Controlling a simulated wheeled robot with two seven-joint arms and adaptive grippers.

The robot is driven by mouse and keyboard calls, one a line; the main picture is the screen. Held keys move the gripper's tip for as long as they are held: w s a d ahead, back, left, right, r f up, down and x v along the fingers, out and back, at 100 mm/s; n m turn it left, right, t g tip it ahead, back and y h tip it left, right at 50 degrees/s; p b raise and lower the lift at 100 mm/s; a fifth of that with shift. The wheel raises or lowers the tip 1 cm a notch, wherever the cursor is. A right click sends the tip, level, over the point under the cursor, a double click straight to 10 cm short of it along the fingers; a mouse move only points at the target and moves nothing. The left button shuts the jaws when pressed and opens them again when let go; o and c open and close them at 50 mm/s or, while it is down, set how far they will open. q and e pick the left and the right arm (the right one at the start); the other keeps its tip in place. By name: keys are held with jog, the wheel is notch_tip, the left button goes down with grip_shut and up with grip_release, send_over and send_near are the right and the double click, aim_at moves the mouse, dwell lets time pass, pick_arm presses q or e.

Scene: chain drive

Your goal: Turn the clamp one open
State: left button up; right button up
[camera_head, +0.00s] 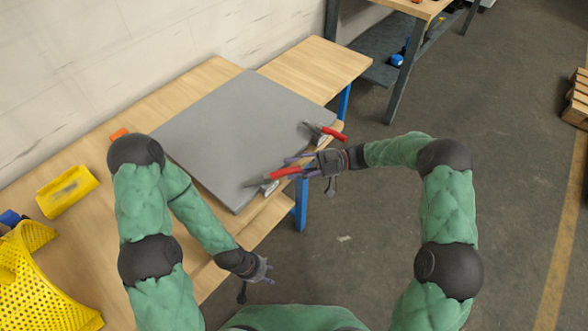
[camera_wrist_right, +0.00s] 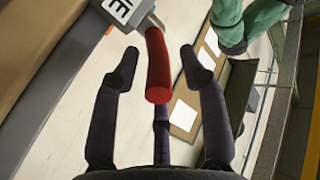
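Two clamps with red handles sit along the right edge of a grey plate (camera_head: 235,115): a near one (camera_head: 285,172) and a far one (camera_head: 328,132). My right gripper (camera_head: 300,165) is at the near clamp's handle. In the right wrist view, a red handle (camera_wrist_right: 158,68) lies between the spread fingers of my right gripper (camera_wrist_right: 160,65), with a gap on both sides. A white label (camera_wrist_right: 120,10) beside it shows partly cut-off letters, the last an E. My left gripper (camera_head: 262,270) is low in the head view, away from the clamps; its finger opening is too small to tell.
The plate lies on a wooden workbench (camera_head: 300,70) with blue legs. A yellow block (camera_head: 67,192), an orange piece (camera_head: 119,134) and a yellow perforated bin (camera_head: 40,285) are at the left. The plate's middle is clear, and open floor lies right of the bench.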

jog(key=shift+f, duration=0.1)
jog(key=v, duration=1.2)
